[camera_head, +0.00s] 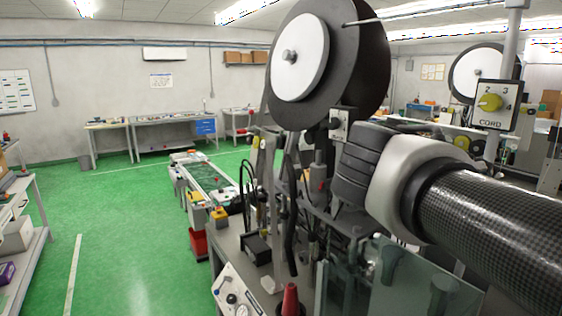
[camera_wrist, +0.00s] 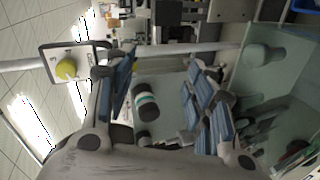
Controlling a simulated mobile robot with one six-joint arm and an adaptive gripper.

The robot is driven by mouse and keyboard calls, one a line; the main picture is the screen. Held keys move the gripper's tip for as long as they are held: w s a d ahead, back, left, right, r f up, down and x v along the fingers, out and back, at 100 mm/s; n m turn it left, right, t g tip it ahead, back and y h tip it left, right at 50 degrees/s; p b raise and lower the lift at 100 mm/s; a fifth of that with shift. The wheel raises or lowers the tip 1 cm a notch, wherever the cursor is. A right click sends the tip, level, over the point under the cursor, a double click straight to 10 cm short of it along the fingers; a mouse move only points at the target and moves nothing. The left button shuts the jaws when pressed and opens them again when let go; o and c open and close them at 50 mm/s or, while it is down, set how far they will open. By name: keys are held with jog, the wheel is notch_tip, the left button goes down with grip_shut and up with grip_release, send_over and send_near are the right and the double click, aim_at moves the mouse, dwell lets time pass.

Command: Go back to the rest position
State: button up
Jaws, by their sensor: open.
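My gripper (camera_wrist: 162,68) is in the wrist view, its two blue-padded fingers spread apart with nothing held between them. Beyond the gap, a dark cylinder with a white and teal band (camera_wrist: 146,101) shows, apart from the pads as far as I can tell. In the head view my arm reaches in from the right edge, across the front of the mask machine (camera_head: 320,180). The gripper itself cannot be made out there.
A large reel (camera_head: 325,65) stands above the machine, close to my arm. The CORD dial box (camera_head: 495,104) is on a pole at right; it also shows in the wrist view (camera_wrist: 66,68). Clear panels (camera_head: 400,285) stand below my arm. Green floor (camera_head: 130,225) at left is open.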

jog(key=s+a+f+m+g+y+b, duration=0.1)
jog(key=s+a+f+y, duration=0.3)
jog(key=f, duration=0.6)
jog(key=s+a+f+m+g+y+b, duration=0.1)
jog(key=s+a+f+y, duration=0.3)
jog(key=s+a+f, duration=0.2)
jog(key=s+a+f+m+y+b, duration=0.1)
jog(key=s+a+f+y, duration=0.3)
jog(key=s+f, duration=0.4)
notch_tip(320, 180, down, 6)
jog(key=shift+s+a+f+m+g, duration=0.2)
jog(key=shift+a+m+g, duration=0.25)
jog(key=shift+a, duration=0.45)
